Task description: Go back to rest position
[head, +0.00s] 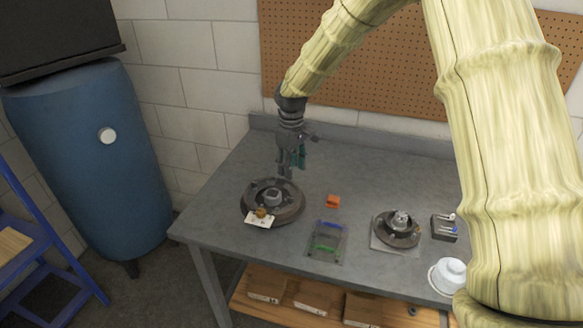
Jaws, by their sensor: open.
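My gripper (291,172) points down above a dark round disc-shaped part (285,207) with a raised hub, near the left side of the grey workbench (345,172). The gripper is open and nothing shows between its fingers. Its fingertips are close to the back of the hub; I cannot tell the exact gap. My arm, with a wood-like pale yellow surface, arches over the bench from the right and hides part of its right side.
On the bench are a white card with a brownish piece (260,216), an orange block (333,201), a tray with blue and green strips (325,240), a second disc (397,229), a small dark box (444,228) and a white cup-like object (449,274). A blue tank (90,165) stands left.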

